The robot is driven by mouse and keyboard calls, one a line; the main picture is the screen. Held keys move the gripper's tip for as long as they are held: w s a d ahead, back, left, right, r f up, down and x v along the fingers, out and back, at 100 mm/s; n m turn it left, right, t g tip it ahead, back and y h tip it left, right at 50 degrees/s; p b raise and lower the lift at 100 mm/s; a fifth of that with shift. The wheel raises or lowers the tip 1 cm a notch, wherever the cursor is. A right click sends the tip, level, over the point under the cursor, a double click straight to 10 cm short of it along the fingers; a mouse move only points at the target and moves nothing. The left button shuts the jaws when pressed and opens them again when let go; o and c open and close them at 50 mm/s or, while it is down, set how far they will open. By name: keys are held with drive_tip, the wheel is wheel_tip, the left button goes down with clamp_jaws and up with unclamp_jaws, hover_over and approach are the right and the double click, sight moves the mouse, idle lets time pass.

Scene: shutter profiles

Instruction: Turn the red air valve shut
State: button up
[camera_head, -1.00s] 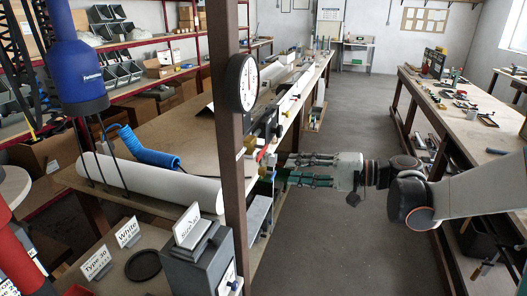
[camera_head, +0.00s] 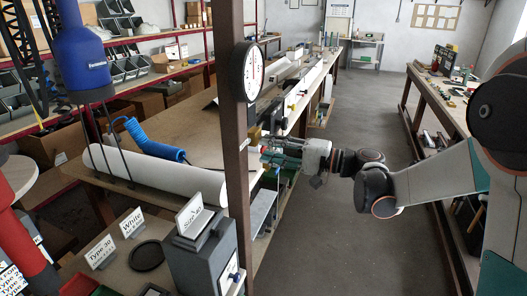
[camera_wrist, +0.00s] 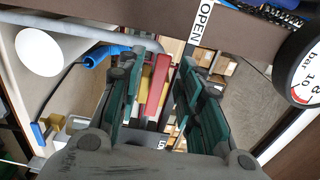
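The red valve handle (camera_wrist: 157,84) shows in the wrist view as a flat red bar between my fingers, with yellow-brass parts beside it. An "OPEN" label (camera_wrist: 203,22) is above it. My gripper (camera_wrist: 160,100) is open, with its green fingers on both sides of the red bar; a gap shows at the right, and I cannot tell whether the left finger touches. In the head view my gripper (camera_head: 268,155) points left at the brown post, close to the brass valve body (camera_head: 254,136). The red handle is mostly hidden there by my fingers.
A round pressure gauge (camera_head: 253,71) is mounted on the brown post (camera_head: 234,150) above the valve. A blue coiled hose (camera_head: 150,142) and a white tube (camera_head: 155,173) lie on the bench behind. A grey box (camera_head: 200,255) stands below. The aisle floor (camera_head: 335,215) is clear.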

drive_tip(key=shift+x, duration=1.35)
drive_tip(key=shift+c, duration=0.5)
clamp_jaws()
